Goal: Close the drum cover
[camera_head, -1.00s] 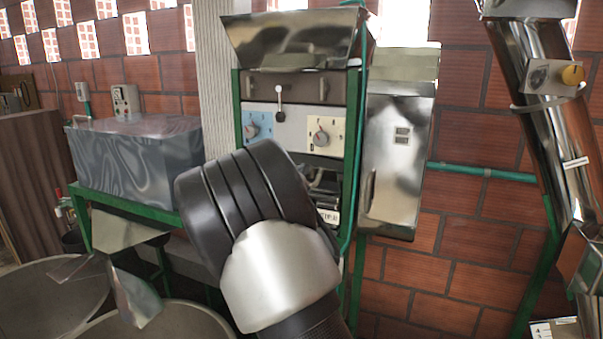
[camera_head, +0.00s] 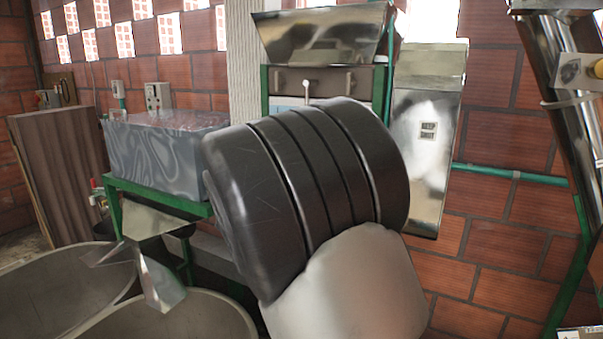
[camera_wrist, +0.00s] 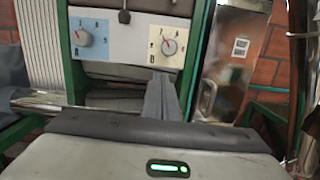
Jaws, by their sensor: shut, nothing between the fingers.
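The pulper stands against the brick wall with a metal hopper (camera_head: 322,38) on top and a green frame (camera_wrist: 72,62). A shiny metal panel (camera_head: 422,160) with a label hangs at its right side; it also shows in the wrist view (camera_wrist: 232,72). I cannot tell for sure whether this panel is the drum cover. My gripper (camera_wrist: 162,84) is shut and empty, in front of the pulper's lower front, left of the panel and seemingly apart from it. In the head view my arm hides the gripper and most of the pulper's front.
Two dial plates, one blue (camera_wrist: 90,40) and one cream (camera_wrist: 168,42), sit above a dark gap in the pulper. A grey tank (camera_head: 160,155) stands at left, above large round tubs (camera_head: 60,285). A shiny slanted tube (camera_head: 555,85) and green post are at right.

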